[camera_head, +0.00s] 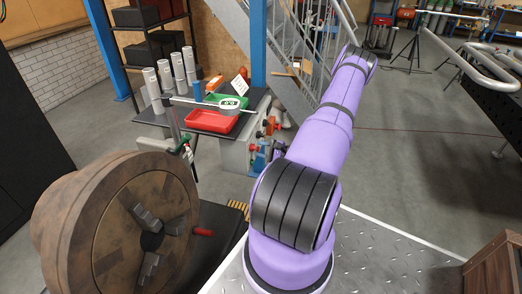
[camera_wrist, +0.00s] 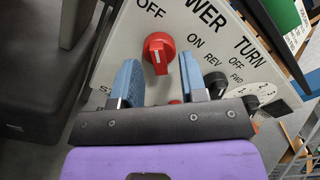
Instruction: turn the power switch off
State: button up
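The power switch is a red round knob (camera_wrist: 158,53) with a white mark on a pale panel (camera_wrist: 112,52) in the wrist view. "OFF" is printed to its upper left, "ON" to its lower right. The white mark runs roughly up and down in the picture. My gripper (camera_wrist: 159,62) is open, its two blue fingers on either side of the knob in the picture. I see no clear contact, and cannot tell how deep the fingers reach. In the head view my purple arm shows, but I cannot make out the gripper.
In the wrist view a black selector (camera_wrist: 215,82) with "OFF", "REV" and "FWD" labels sits right of the right finger. In the head view a large brown chuck (camera_head: 110,225) stands at left, and a red tray (camera_head: 208,119) lies on a black top behind it.

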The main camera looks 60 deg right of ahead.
jog(key=shift+s, duration=0.1)
jog(key=v, duration=1)
jog(key=shift+s, duration=0.3)
jog(key=shift+d, duration=0.15)
